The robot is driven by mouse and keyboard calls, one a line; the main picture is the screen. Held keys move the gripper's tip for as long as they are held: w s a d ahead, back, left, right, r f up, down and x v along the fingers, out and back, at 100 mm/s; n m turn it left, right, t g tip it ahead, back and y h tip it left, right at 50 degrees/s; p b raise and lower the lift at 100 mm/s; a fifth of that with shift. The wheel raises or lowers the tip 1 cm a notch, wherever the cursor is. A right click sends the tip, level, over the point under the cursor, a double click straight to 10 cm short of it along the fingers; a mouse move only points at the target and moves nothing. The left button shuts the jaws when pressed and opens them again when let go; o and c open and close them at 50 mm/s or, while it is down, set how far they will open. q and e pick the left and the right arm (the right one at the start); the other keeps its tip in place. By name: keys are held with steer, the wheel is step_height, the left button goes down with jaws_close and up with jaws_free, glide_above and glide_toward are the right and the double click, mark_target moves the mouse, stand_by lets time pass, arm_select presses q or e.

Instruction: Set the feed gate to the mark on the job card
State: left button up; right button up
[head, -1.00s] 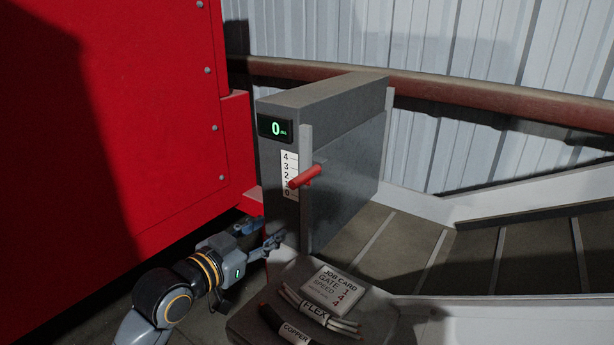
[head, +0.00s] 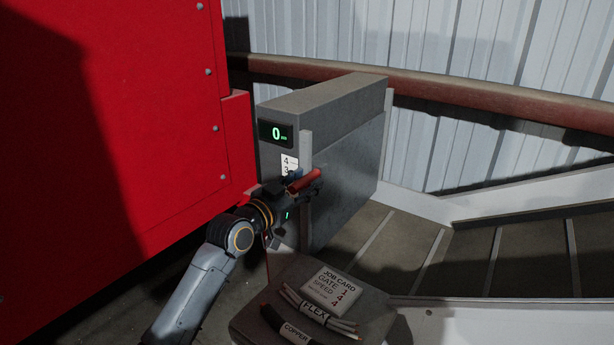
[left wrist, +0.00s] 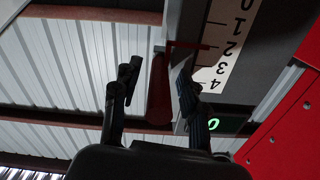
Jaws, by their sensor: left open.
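The feed gate (head: 345,160) is a grey housing with a red handle (head: 303,181) on its front post. My left gripper (head: 298,187) is open, its fingers on either side of the handle and apart from it as far as I can tell. In the left wrist view the handle (left wrist: 160,95) lies between the two fingertips (left wrist: 159,76). A thin red pointer (left wrist: 190,45) lies near the 2 on the white scale (left wrist: 225,50); its exact reading is unclear. The job card (head: 333,288) shows GATE 1. My right gripper is out of view.
A green display (head: 276,134) on the housing reads 0. Bundles labelled FLEX (head: 315,312) and COPPER (head: 288,330) lie beside the card on a grey ledge. A red machine wall (head: 120,130) stands close on the left. A slatted conveyor (head: 470,262) runs to the right.

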arm_select(q)
steer(key=shift+w+d, duration=0.4)
steer(key=shift+w, duration=0.1)
jaws_close()
steer(key=shift+f, duration=0.1)
step_height(320, 180, down, 3)
steer(key=shift+r+b, duration=0.2)
steer(key=shift+b, duration=0.85)
jaws_free()
steer(key=shift+r, duration=0.1)
